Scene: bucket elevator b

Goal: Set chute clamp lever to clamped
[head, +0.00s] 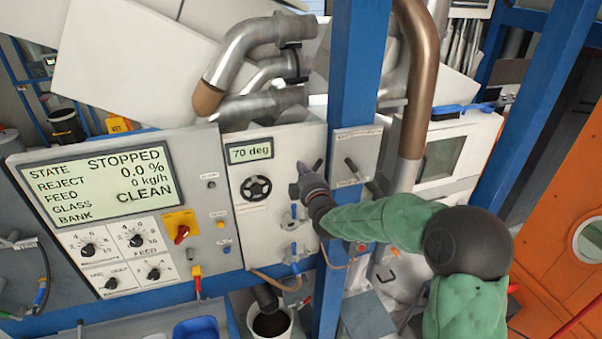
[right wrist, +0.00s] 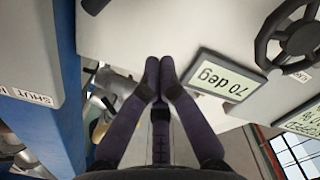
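My right gripper (head: 302,170) is in front of the light panel with the 70 deg display, right of the black handwheel. In the right wrist view its fingertips (right wrist: 159,66) are together, with nothing visible between them. I cannot read which lever is the chute clamp lever. Blue-handled levers (head: 294,212) are below my gripper on the panel. A dark handle end (right wrist: 95,5) shows at the top of the right wrist view. My left gripper is not in view.
A blue post (head: 356,65) stands close beside my right gripper. The handwheel (head: 256,188) and display (head: 250,152) are to its left. A control panel (head: 105,185) reads STOPPED. A black bucket hose (head: 265,297) and blue bin (head: 196,329) are below.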

